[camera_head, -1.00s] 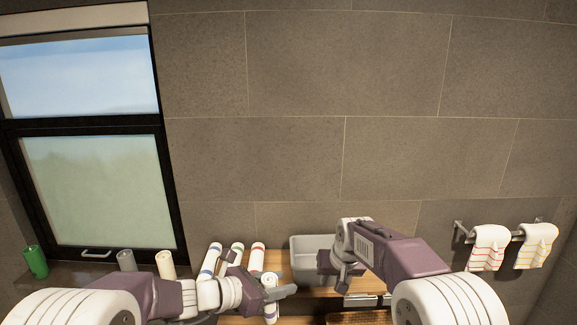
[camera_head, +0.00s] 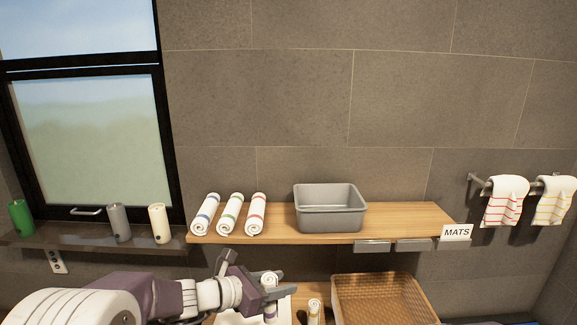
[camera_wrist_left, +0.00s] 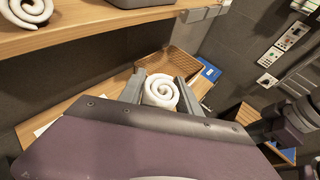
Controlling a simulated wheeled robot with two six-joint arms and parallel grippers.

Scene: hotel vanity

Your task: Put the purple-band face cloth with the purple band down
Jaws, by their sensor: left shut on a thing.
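My left gripper (camera_head: 271,285) is shut on a rolled white face cloth (camera_head: 270,281) with a purple band. It holds the cloth upright in front of and below the wooden shelf. In the left wrist view the cloth's spiral end (camera_wrist_left: 160,91) shows between the two fingers (camera_wrist_left: 159,92). A lower wooden surface (camera_wrist_left: 112,90) lies beneath it; whether the cloth touches it I cannot tell. My right gripper is out of the head view; a dark purple part at the right edge of the wrist view (camera_wrist_left: 290,122) seems to be mine.
On the shelf (camera_head: 410,219) are rolled cloths with blue (camera_head: 206,213), green (camera_head: 230,212) and red (camera_head: 256,213) bands and a grey bin (camera_head: 330,208). Below stand a wicker basket (camera_head: 384,300) and another rolled item (camera_head: 314,311). Two striped towels hang right.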

